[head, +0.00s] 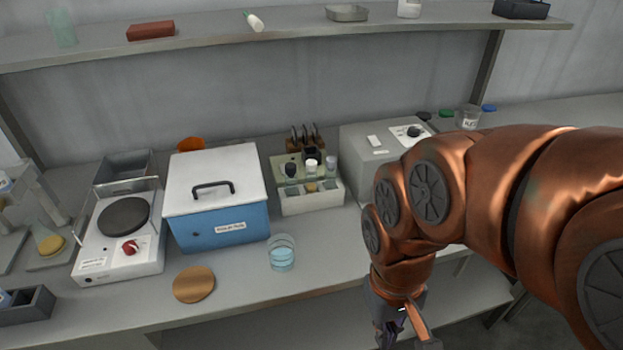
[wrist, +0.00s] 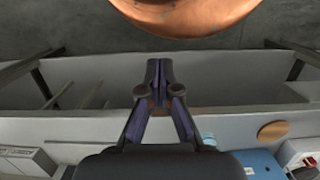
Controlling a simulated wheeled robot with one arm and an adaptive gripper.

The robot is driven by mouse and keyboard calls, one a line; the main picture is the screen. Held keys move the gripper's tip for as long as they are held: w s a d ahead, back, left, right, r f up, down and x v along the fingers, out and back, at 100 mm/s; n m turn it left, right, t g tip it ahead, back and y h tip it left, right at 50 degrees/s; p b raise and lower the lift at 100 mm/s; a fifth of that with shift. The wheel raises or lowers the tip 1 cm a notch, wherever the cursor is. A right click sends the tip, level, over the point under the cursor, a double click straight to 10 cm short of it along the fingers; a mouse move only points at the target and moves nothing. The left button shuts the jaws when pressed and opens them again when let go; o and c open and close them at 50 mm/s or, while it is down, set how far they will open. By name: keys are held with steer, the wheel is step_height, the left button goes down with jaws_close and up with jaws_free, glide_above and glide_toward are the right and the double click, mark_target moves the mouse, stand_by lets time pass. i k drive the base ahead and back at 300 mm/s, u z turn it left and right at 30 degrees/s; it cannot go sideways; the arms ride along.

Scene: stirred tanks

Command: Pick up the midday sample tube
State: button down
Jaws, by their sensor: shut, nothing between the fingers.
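A blue box with a white lid (head: 217,198) stands left of the rack, and a grey instrument (head: 372,157) stands right. A beaker of blue liquid (head: 281,253) and a round cork mat (head: 194,284) lie near the front edge. A hot plate (head: 122,235) stands further left. A shelf (head: 285,22) runs above.

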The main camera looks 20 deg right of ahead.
mark_target(310, 178)
steer(key=u, duration=0.45)
steer(key=k, duration=1.15)
steer(key=u, duration=1.1)
steer(key=i, duration=1)
steer(key=z, duration=0.85)
steer(key=i, duration=0.5)
steer(key=z, duration=0.55)
